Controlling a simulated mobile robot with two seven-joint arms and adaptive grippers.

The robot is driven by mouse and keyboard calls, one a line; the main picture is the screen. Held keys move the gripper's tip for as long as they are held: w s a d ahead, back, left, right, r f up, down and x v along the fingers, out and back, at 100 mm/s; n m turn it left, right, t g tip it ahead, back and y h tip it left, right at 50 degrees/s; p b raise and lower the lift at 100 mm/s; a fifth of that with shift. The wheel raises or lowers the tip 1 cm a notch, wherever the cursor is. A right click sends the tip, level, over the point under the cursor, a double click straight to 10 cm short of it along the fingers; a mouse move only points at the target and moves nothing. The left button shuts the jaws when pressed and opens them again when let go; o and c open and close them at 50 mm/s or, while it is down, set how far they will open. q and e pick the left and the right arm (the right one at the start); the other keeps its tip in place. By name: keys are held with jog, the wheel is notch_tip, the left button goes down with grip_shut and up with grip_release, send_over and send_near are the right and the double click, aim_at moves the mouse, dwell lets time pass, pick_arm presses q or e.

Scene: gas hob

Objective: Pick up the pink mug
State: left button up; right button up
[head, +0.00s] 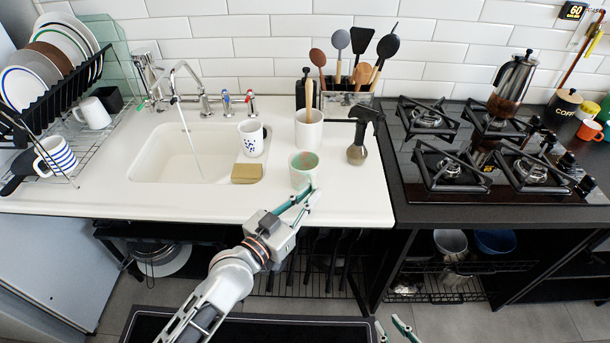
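No plainly pink mug shows. The closest match is a pale mug (299,180) with a mint-green inside and a faint pinkish patch in it, standing upright near the counter's front edge, right of the sink. My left gripper (313,191) is at the mug's front right, its fingers apart with nothing visible between them. Its tips are close to the mug's lower side; I cannot tell whether they touch it. My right gripper (395,328) is low at the bottom edge, in front of the counter, with its fingers apart and empty. Most of it is cut off.
The hob (450,180) is further right. Counter front is clear.

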pick_arm(q)
jog(key=shift+x, duration=1.1)
pick_arm(e)
jog(key=shift+w+d+r, duration=0.1)
jog(key=shift+w+r, duration=0.15)
jog(key=shift+w, duration=0.15)
pick_arm(q)
grip_shut()
jog(key=shift+r, duration=0.15)
